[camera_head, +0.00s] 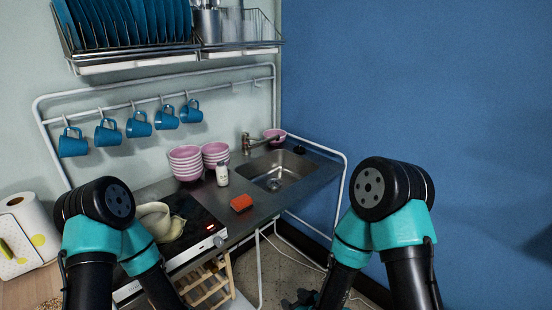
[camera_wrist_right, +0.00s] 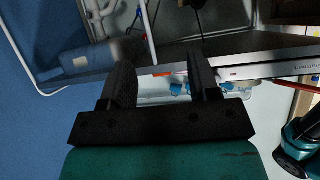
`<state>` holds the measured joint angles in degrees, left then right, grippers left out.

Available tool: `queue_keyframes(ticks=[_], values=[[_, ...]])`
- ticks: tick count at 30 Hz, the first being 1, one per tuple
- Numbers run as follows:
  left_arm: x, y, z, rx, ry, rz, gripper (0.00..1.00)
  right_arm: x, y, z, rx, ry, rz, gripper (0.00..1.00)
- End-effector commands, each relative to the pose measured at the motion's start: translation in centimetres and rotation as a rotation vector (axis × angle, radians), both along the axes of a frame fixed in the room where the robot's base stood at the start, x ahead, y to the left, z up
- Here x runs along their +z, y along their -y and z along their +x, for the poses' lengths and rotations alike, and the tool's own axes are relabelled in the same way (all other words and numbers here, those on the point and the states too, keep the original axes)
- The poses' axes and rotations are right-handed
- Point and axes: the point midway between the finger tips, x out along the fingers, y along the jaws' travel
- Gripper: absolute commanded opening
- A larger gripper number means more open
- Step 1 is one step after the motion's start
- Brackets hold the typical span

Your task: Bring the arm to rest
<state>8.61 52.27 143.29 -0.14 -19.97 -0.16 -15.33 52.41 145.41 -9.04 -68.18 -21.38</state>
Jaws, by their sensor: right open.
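My right gripper (camera_wrist_right: 162,76) is open in the right wrist view, with its two black fingers apart and nothing held between them. In the head view, only a dark part of my right gripper (camera_head: 303,299) shows low at the bottom edge, in front of the counter, and its fingers cannot be made out clearly. My right arm is folded, with its elbow high at the right. My left arm is bent at the left, and its gripper is out of view below the frame.
The counter holds a sink (camera_head: 272,172), stacked pink bowls (camera_head: 185,163), a white bottle (camera_head: 222,174), an orange sponge (camera_head: 241,203) and a stove (camera_head: 186,232). Blue mugs (camera_head: 138,124) hang from a rail. A paper roll (camera_head: 27,223) is at left. A blue wall bounds the right.

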Motion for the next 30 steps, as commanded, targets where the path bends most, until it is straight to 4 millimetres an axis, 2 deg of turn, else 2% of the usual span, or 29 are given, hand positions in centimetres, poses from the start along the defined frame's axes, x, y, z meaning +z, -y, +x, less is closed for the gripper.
queue_keyframes(ticks=[1, 3, 5, 9, 12, 15, 18, 21, 30], values=[[0.0, 0.0, 0.0, 0.000, 0.000, 0.000, 0.43, -1.7, 2.1, -0.3, -0.045, -0.093, -0.009, 0.56], [0.0, 0.0, 0.0, 0.000, 0.000, 0.000, 0.43, -3.9, 4.6, -1.2, -0.105, -0.229, -0.018, 0.56], [0.0, 0.0, 0.0, 0.000, 0.000, 0.000, 0.43, -5.7, 6.7, -2.2, -0.160, -0.346, -0.021, 0.56], [0.0, 0.0, 0.0, 0.000, 0.000, 0.000, 0.43, -9.3, 11.3, -5.5, -0.293, -0.624, -0.017, 0.56], [0.0, 0.0, 0.0, 0.000, 0.000, 0.000, 0.43, -11.1, 14.0, -8.3, -0.386, -0.813, -0.004, 0.56], [0.0, 0.0, 0.0, 0.000, 0.000, 0.000, 0.43, -12.2, 15.8, -10.7, -0.458, -0.960, 0.010, 0.56], [0.0, 0.0, 0.0, 0.000, 0.000, 0.000, 0.43, -12.7, 16.7, -12.2, -0.500, -1.047, 0.020, 0.56], [0.0, 0.0, 0.0, 0.000, 0.000, 0.000, 0.43, -12.9, 17.0, -12.7, -0.514, -1.080, 0.024, 0.56], [0.0, 0.0, 0.0, 0.000, 0.000, 0.000, 0.43, -12.8, 16.9, -12.7, -0.513, -1.081, 0.023, 0.56]])
